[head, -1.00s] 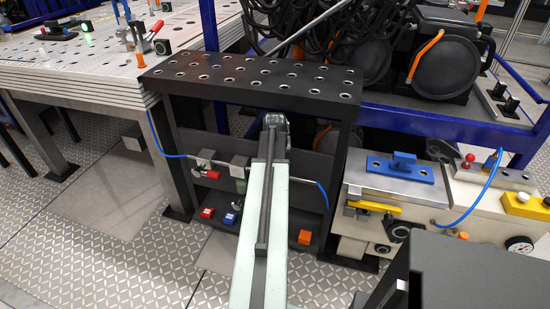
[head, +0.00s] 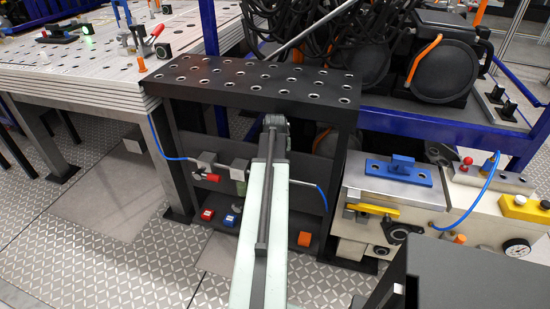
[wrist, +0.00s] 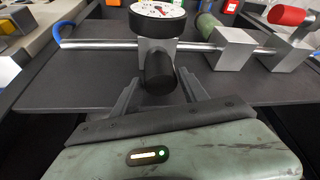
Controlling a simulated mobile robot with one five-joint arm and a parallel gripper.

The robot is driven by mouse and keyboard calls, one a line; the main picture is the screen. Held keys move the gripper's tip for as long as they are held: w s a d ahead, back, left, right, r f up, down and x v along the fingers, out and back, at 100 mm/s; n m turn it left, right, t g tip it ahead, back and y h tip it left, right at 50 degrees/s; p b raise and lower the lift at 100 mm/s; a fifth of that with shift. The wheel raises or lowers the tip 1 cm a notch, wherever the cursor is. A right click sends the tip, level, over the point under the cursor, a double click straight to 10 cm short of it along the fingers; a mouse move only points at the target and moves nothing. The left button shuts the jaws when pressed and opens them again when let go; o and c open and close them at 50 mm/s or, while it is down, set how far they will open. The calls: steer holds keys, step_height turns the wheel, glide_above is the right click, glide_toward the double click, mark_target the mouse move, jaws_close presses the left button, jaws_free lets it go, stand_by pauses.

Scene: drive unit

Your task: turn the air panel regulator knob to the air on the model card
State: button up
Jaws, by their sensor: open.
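In the wrist view, the black regulator knob (wrist: 159,72) sits on a grey metal block below a round white-faced gauge (wrist: 157,13). My gripper (wrist: 159,88) is open, with one finger on either side of the knob. The knob stands near and between the fingertips, and I cannot tell whether either finger touches it. In the head view, my own arm hides the knob and my gripper. I do not make out a model card or any setting mark on the knob.
A metal pipe (wrist: 105,45) runs from the regulator block. A green cylinder (wrist: 208,28) and a red handle (wrist: 290,14) are to the right. In the head view, the black perforated table (head: 250,82) stands above the panel, and a blue-topped unit (head: 400,172) stands at right.

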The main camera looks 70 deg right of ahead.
steer(key=p+v, duration=0.4)
steer(key=v, duration=0.1)
steer(key=shift+a+r, duration=0.15)
steer(key=shift+r, duration=0.25)
steer(key=shift+o, duration=0.3)
steer(key=shift+o, duration=1.1)
steer(key=shift+s, duration=0.1)
steer(key=d+f+m+b, duration=0.1)
steer(key=f+m+b, duration=0.1)
steer(key=d+f+m+g+b, duration=0.1)
steer(key=f+m+b, duration=0.1)
steer(key=f+b, duration=0.1)
steer(key=w+f+m+g+b, duration=0.1)
steer(key=f+m+b, duration=0.1)
steer(key=f+b, duration=0.1)
steer(key=shift+w+d+f, duration=0.1)
steer(key=shift+d, duration=0.3)
